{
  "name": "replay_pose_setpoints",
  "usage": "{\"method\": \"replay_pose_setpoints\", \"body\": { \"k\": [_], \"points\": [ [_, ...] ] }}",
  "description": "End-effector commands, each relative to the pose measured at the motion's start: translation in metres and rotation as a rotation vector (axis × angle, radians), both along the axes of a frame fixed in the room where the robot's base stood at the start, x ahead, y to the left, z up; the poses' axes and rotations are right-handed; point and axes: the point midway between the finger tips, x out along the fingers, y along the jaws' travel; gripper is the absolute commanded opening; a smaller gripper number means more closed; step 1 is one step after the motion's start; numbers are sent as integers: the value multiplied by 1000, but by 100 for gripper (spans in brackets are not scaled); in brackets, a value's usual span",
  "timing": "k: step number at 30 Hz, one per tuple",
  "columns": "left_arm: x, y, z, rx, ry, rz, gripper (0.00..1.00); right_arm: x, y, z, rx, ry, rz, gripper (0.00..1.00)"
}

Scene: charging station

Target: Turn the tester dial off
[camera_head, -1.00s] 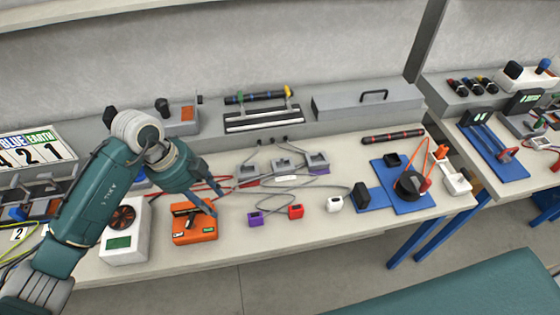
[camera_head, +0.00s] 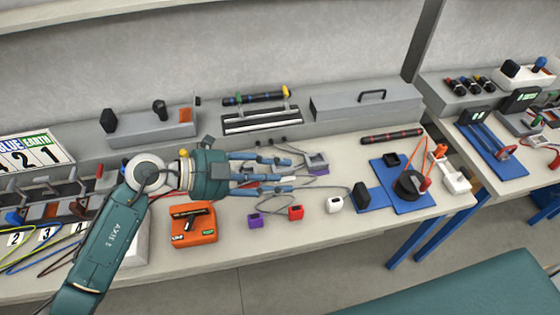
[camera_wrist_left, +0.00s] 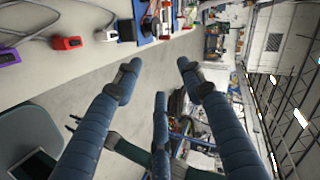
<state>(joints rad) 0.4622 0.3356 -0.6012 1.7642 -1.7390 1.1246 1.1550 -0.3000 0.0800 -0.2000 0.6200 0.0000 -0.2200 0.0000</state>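The orange tester (camera_head: 194,235), a box with a small green-white label, stands on the table near its front edge. Its black dial (camera_head: 189,213) is a bar on the top face, lying nearly crosswise. My left gripper (camera_head: 287,173) is above the table, behind and to the right of the tester, fingers pointing right. It is open and empty, clear of the dial. In the left wrist view its spread fingers (camera_wrist_left: 158,72) have nothing between them. The tester does not show there. My right gripper is not in view.
Purple (camera_head: 255,220), red (camera_head: 295,212) and white (camera_head: 334,204) cabled plugs lie right of the tester. A white box (camera_head: 135,242) is mostly hidden behind my left arm. A blue plate (camera_head: 405,200) with a black reel is farther right. Coloured wires lie at the left.

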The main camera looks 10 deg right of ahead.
Motion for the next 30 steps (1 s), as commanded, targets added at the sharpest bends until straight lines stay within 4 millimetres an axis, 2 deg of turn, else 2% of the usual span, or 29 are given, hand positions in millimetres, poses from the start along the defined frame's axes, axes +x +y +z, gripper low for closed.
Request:
{"method": "replay_pose_setpoints", "body": {
  "k": [3,9,19,20,24,26,30],
  "points": [
    [1,-8,16,-94,-9,24,40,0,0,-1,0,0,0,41],
    [4,-13,34,-182,-18,54,40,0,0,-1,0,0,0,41],
    [5,-14,37,-200,-20,62,40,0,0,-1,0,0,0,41],
    [5,-14,37,-200,-20,62,38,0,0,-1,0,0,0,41],
    [5,-14,37,-199,-20,61,10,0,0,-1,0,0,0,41],
    [5,-14,37,-199,-20,61,0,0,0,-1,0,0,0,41],
    [2,-9,28,-214,-22,66,0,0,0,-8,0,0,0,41]
  ]
}}
